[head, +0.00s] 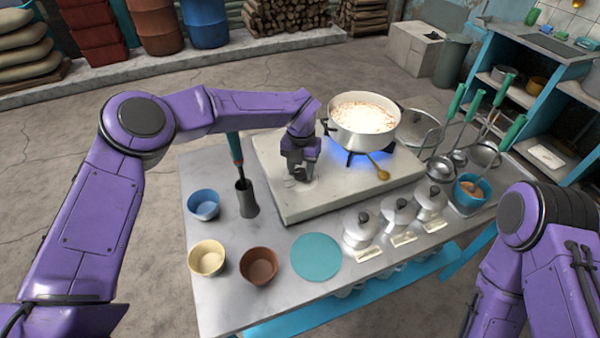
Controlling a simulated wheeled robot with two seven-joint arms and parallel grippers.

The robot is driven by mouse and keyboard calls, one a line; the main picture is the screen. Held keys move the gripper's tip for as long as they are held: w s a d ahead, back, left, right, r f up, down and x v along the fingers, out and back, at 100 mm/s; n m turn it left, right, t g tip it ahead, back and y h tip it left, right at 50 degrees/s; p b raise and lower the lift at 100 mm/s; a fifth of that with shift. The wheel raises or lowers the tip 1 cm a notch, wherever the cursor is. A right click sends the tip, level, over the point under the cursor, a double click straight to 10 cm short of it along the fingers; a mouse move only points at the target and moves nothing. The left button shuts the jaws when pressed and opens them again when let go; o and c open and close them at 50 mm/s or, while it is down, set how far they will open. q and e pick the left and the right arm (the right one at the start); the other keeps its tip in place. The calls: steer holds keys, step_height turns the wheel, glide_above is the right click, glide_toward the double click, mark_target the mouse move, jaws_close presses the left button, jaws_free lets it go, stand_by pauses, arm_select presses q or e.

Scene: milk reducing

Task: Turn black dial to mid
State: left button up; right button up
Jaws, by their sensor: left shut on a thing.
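The black dial (299,175) sits on the front left of the pale stove top (360,192). My left gripper (299,172) points down over it, shut on the dial, and its fingers hide most of it. The dial's exact setting cannot be read. A white pot (364,139) of pale, frothy liquid (363,117) stands on the burner at the stove's back right, with a blue flame (349,158) showing beneath. My right arm is at the right edge, and its gripper is out of the picture.
A dark holder (246,198) with a green-handled tool stands left of the stove. Blue (203,204), cream (207,257) and brown (258,265) bowls sit at the table's left. Several lidded canisters (361,230) line the front. Ladles (459,157) stand right. A wooden spoon (382,174) lies by the pot.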

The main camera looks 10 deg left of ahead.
mark_target(300, 172)
arm_select(q)
steer(key=shift+n+b, duration=0.35)
steer(key=shift+n, duration=0.15)
steer(key=o, duration=1.1)
steer(key=shift+s, duration=0.1)
steer(key=shift+c, duration=0.2)
steer(key=shift+r, duration=0.1)
steer(key=shift+r, duration=0.35)
step_height(300, 172, up, 10)
steer(key=b, duration=0.2)
steer(key=shift+f, duration=0.15)
